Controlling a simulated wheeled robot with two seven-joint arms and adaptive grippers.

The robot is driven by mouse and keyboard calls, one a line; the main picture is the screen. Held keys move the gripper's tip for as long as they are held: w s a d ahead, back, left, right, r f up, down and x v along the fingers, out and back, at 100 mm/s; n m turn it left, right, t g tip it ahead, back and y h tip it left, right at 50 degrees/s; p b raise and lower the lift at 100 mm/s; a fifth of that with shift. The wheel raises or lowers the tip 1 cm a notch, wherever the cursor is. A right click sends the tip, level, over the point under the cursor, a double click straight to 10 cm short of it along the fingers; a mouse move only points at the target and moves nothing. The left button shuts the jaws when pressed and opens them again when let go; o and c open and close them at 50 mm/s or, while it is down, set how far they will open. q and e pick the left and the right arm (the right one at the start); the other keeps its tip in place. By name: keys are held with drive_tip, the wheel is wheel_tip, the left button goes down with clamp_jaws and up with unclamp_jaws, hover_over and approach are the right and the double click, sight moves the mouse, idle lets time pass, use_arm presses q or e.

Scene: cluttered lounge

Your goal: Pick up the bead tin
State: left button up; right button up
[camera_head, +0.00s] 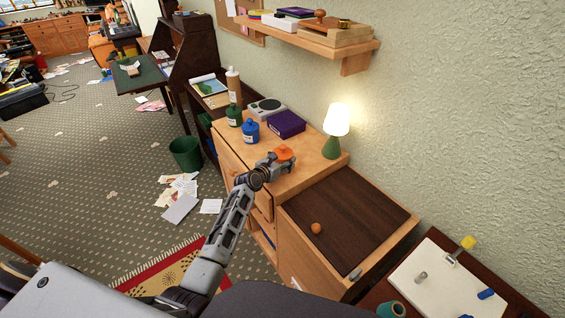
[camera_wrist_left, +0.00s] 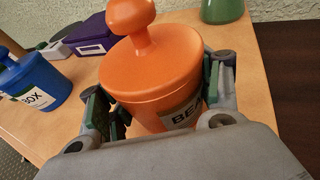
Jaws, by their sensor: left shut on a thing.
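The bead tin is an orange round tin with a knobbed lid (camera_head: 285,153), near the right front part of the light wood cabinet top (camera_head: 310,163). In the left wrist view the tin (camera_wrist_left: 150,75) fills the middle, upright, with a label partly reading "BEA". My left gripper (camera_head: 276,161) is shut on the tin's body, one green-padded finger on each side. The tin's base is hidden by my gripper, so I cannot tell whether it touches the cabinet top. My right gripper is not in view.
Behind the tin stand a blue tin (camera_head: 250,131), a green tin (camera_head: 234,116), a purple box (camera_head: 287,124) and a lit lamp (camera_head: 335,128). A wall shelf (camera_head: 300,35) hangs above.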

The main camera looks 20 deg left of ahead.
sight(282, 146)
use_arm(q)
drive_tip(key=shift+r, duration=0.55)
wheel_tip(282, 146, up, 4)
drive_tip(key=shift+r+p, duration=0.2)
drive_tip(key=shift+p, duration=0.4)
wheel_tip(282, 146, up, 3)
drive_tip(key=shift+r, duration=0.15)
drive_tip(key=shift+r+p, duration=0.3)
drive_tip(key=shift+r, duration=0.35)
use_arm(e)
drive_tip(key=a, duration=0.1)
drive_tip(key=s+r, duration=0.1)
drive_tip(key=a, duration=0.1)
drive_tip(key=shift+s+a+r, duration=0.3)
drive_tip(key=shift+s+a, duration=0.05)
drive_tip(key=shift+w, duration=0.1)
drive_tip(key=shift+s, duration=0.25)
